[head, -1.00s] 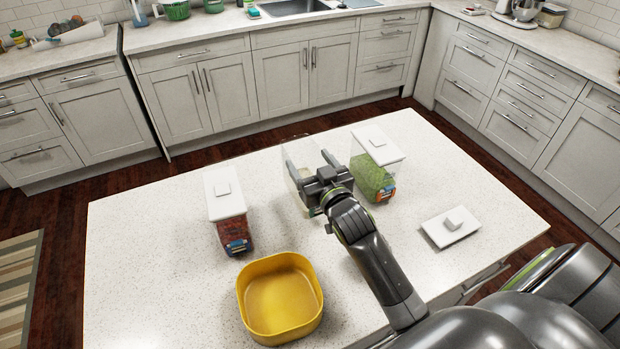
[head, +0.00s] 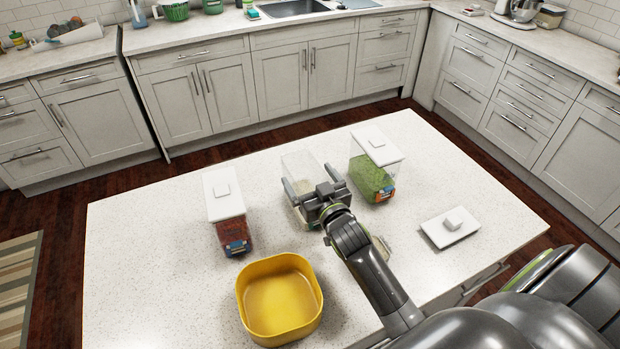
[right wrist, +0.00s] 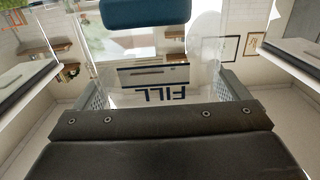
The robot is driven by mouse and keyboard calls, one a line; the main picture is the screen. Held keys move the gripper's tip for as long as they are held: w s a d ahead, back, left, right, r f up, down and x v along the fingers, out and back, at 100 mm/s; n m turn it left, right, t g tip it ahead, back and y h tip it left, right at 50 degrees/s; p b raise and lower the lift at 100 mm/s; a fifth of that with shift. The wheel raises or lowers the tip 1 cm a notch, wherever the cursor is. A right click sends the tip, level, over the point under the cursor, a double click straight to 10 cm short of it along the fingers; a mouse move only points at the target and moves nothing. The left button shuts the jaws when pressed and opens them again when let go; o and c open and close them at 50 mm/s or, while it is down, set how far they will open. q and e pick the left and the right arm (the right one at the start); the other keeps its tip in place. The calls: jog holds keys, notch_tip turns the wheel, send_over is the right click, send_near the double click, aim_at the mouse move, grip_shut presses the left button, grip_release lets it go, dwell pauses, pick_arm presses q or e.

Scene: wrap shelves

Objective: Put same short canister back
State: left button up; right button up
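A clear, lidless short canister (head: 301,163) with a little pale content stands low at the counter's middle. My right gripper (head: 311,181) is at its near side, one finger along each side wall, and appears shut on it. In the right wrist view the canister's clear wall and upside-down FILL label (right wrist: 152,92) lie between the fingers (right wrist: 163,92). Its underside is partly hidden by the gripper, so I cannot tell if it touches the counter. A loose white lid (head: 451,227) lies to the right. My left gripper is not in view.
On the white counter (head: 150,290), a lidded canister with red content (head: 230,228) stands left and one with green content (head: 371,176) stands close right. A yellow bowl (head: 279,296) sits in front. A small pale round thing (head: 382,246) is partly hidden by my right arm.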

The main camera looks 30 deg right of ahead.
jog(key=s+b, duration=0.2)
jog(key=s, duration=1)
jog(key=shift+a+r, duration=0.2)
jog(key=shift+a, duration=0.15)
